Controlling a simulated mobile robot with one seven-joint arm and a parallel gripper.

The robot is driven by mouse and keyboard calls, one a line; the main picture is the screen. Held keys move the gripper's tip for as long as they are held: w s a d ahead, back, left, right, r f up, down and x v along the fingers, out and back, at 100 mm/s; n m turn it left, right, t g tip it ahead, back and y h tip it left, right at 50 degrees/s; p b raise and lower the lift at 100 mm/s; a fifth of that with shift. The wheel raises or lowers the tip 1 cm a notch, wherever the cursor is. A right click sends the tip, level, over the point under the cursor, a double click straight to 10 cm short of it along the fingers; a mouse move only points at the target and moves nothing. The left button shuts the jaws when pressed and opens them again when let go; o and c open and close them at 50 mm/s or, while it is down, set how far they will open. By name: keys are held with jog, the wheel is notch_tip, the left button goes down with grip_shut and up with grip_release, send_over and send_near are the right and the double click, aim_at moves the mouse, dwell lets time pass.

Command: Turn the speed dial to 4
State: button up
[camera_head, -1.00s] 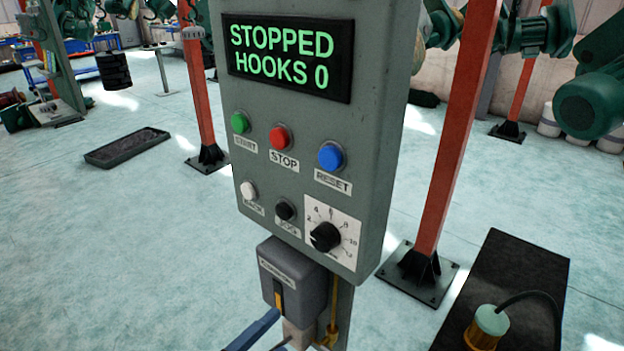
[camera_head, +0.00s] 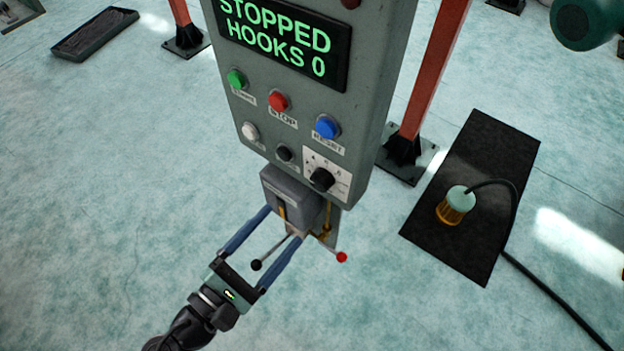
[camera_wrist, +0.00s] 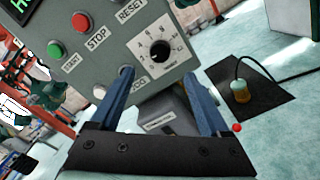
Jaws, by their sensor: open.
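The speed dial (camera_head: 321,179) is a black knob on a white scale plate at the lower right of the grey control panel (camera_head: 362,100). In the wrist view the fingertips (camera_wrist: 158,75) reach up below the dial.
Green (camera_head: 236,79), red (camera_head: 278,101) and blue (camera_head: 327,127) buttons sit above the dial; white (camera_head: 250,131) and black (camera_head: 284,153) ones sit left of it. Below are a grey box (camera_head: 283,193) and levers with black (camera_head: 256,265) and red (camera_head: 342,257) knobs.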

aim_at(317, 186)
jog(key=p+x, duration=0.2)
jog(key=x, duration=0.8)
jog(key=shift+w+d, duration=0.1)
jog(key=shift+w, duration=0.05)
grip_shut()
jog(key=shift+f, duration=0.1)
